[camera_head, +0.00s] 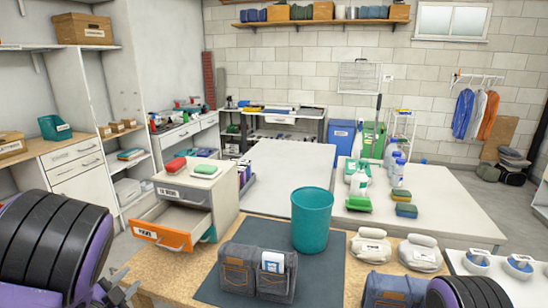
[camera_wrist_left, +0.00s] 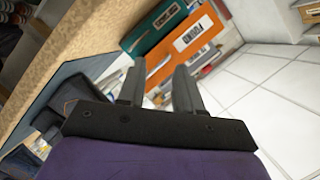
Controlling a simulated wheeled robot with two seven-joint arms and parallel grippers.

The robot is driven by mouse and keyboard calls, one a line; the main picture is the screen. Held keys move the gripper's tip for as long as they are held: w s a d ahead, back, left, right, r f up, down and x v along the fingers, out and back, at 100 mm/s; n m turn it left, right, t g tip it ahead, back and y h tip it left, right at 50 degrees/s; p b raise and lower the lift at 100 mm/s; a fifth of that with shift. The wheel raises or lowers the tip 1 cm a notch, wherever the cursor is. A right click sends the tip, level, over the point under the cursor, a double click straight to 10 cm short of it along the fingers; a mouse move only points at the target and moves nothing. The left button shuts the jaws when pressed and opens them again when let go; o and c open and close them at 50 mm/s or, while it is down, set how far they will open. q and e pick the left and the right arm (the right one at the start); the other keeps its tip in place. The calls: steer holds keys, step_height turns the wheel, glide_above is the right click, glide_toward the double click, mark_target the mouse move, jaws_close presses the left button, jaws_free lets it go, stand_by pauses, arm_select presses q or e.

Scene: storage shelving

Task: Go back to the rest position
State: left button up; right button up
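My left gripper (camera_head: 118,290) is low at the left in the head view, beside the wooden table's left edge. In the left wrist view its two fingers (camera_wrist_left: 159,72) stand apart with nothing between them. Beyond the fingers is the orange-fronted drawer (camera_head: 162,236), which is pulled open; its front also shows in the wrist view (camera_wrist_left: 207,58). A purple and black part of my right arm (camera_head: 468,293) shows at the bottom right. My right gripper is out of sight.
The small drawer cabinet (camera_head: 212,184) stands on the table (camera_head: 172,288). A dark mat (camera_head: 328,272) carries a denim pouch (camera_head: 257,272) and a teal bin (camera_head: 312,219). Beige pouches (camera_head: 420,252) lie to the right. White tables (camera_head: 290,165) stand behind.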

arm_select(q)
steer(key=s+d+f+n+g+y, duration=0.2)
steer(key=s+f+n+g, duration=0.1)
steer(key=s+f+n, duration=0.55)
steer(key=s+d+f+n+g+y, duration=0.15)
steer(key=s+f+n+g, duration=0.35)
steer(key=f, duration=0.6)
steer(key=s+d+f+n+g, duration=0.2)
steer(key=s+f, duration=0.2)
steer(key=s, duration=0.4)
steer(key=s+d+f+n+g, duration=0.1)
steer(key=s+f, duration=0.3)
steer(key=s, duration=0.5)
steer(key=shift+s+d+n+g, duration=0.15)
steer(key=shift+d+n+g, duration=0.35)
steer(key=shift+d, duration=0.4)
